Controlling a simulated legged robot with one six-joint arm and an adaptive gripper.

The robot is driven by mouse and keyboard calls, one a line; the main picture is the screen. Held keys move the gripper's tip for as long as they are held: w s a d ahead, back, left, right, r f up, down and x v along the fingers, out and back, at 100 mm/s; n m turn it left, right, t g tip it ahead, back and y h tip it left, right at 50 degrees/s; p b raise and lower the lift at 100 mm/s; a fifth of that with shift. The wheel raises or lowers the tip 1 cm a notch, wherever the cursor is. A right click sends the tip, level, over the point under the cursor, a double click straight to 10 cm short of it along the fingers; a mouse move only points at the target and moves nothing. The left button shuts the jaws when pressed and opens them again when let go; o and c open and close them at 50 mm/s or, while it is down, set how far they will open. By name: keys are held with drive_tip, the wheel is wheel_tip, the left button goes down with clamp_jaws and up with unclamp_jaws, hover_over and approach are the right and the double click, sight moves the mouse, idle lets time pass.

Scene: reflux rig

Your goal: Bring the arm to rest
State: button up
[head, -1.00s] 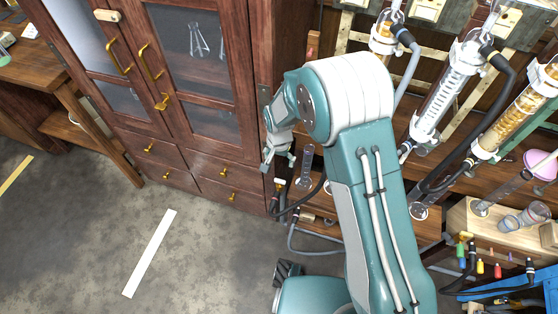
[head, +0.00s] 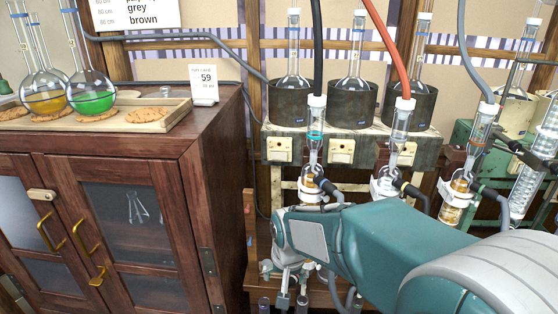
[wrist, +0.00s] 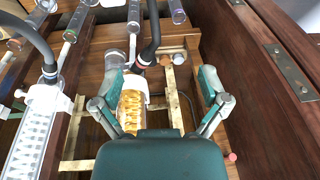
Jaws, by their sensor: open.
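My gripper (wrist: 160,85) is open in the wrist view, its two fingers spread with nothing held. A glass column with amber packing (wrist: 132,105) shows beyond the left finger; I cannot tell whether they touch. In the head view, my arm reaches in from the lower right. My gripper (head: 285,285) hangs low beside the cabinet, small and partly hidden by the arm.
The wooden cabinet (head: 228,170) stands close on the left, with a tray (head: 180,112) of flasks on top. The rig's glassware, such as the left condenser (head: 315,140), stands just behind the arm. Black hoses (wrist: 150,35) run near the gripper.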

drive_tip(key=s+d+r+t, duration=0.1)
drive_tip(key=s+d+r, duration=0.4)
drive_tip(key=s+d, duration=0.2)
drive_tip(key=s+d+r+t, duration=0.2)
drive_tip(key=s+d+r, duration=0.4)
drive_tip(key=s, duration=0.5)
drive_tip(key=shift+s+d+r+n+h, duration=0.2)
drive_tip(key=shift+d+n+h, duration=0.2)
drive_tip(key=shift+d, duration=0.15)
